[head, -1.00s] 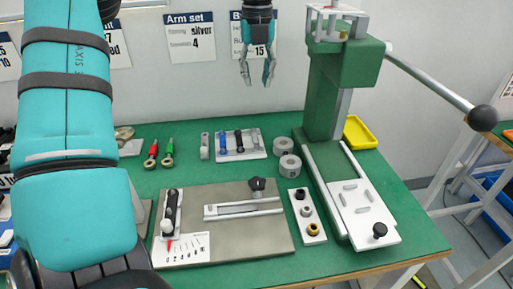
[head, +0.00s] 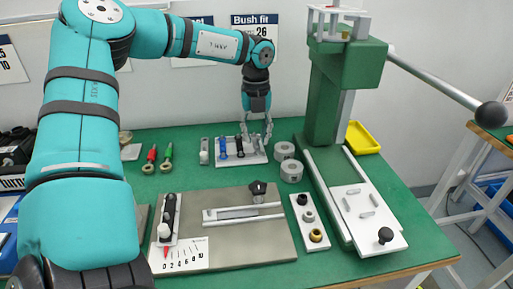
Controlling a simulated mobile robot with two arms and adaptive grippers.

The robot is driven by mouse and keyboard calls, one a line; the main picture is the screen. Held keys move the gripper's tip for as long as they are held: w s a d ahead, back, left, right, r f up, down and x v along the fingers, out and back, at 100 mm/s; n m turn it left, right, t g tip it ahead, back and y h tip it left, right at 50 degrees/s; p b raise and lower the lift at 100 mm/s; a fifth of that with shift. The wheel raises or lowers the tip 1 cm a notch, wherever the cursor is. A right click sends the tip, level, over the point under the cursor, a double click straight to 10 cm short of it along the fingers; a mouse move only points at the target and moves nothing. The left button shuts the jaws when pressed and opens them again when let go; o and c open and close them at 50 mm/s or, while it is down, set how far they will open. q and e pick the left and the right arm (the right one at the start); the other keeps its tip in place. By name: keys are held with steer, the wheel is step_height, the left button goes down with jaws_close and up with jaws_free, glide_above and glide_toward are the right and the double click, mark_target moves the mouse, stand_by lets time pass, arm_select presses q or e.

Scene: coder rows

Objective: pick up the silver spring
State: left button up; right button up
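The silver spring (head: 254,143) stands at the right end of a white tray (head: 230,159), beside a black spring (head: 239,145) and a blue spring (head: 222,147). My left gripper (head: 257,138) points down over the tray's right end, its fingers apart around or just above the silver spring. The fingers partly hide the spring, and I cannot tell whether they touch it. My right gripper is out of view.
A green press (head: 333,95) with a long lever stands to the right of the tray. Two grey rings (head: 291,170) lie close by on its right. A steel plate fixture (head: 235,235) lies in front, with bare green mat between.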

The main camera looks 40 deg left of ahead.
arm_select(q)
steer(key=shift+f, duration=0.95)
steer(key=shift+c, duration=0.3)
jaws_close()
steer(key=shift+r, duration=0.1)
